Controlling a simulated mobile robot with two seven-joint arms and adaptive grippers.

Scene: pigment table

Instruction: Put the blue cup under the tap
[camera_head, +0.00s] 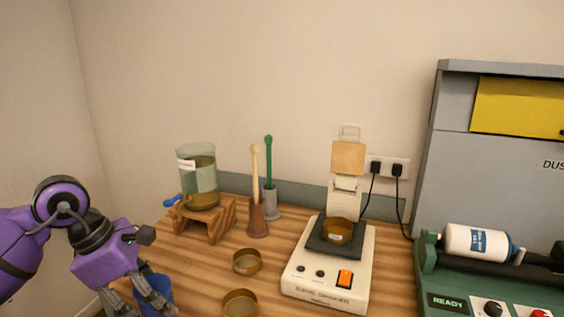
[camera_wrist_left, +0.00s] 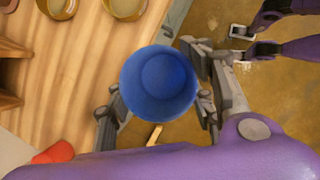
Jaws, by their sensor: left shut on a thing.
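The blue cup (camera_head: 158,291) is at the lower left of the head view, partly hidden by my left gripper (camera_head: 152,298). In the left wrist view the cup (camera_wrist_left: 158,84) sits between the fingers of my left gripper (camera_wrist_left: 160,92), which is shut on it. I look into its open mouth. The tap (camera_head: 172,201) has a blue handle and is at the left of a glass dispenser (camera_head: 199,182) on a wooden stand (camera_head: 205,220). The cup is apart from the tap, nearer the front. My right gripper (camera_wrist_left: 252,42) shows in the left wrist view, fingers apart and empty.
Two brass bowls (camera_head: 247,262) (camera_head: 240,303) stand on the wooden table (camera_head: 195,262) right of the cup. Two holders with a cream and a green tool (camera_head: 268,165), a white scale (camera_head: 325,275) and a green roller machine (camera_head: 470,285) stand farther right. A red thing (camera_wrist_left: 53,152) shows in the left wrist view.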

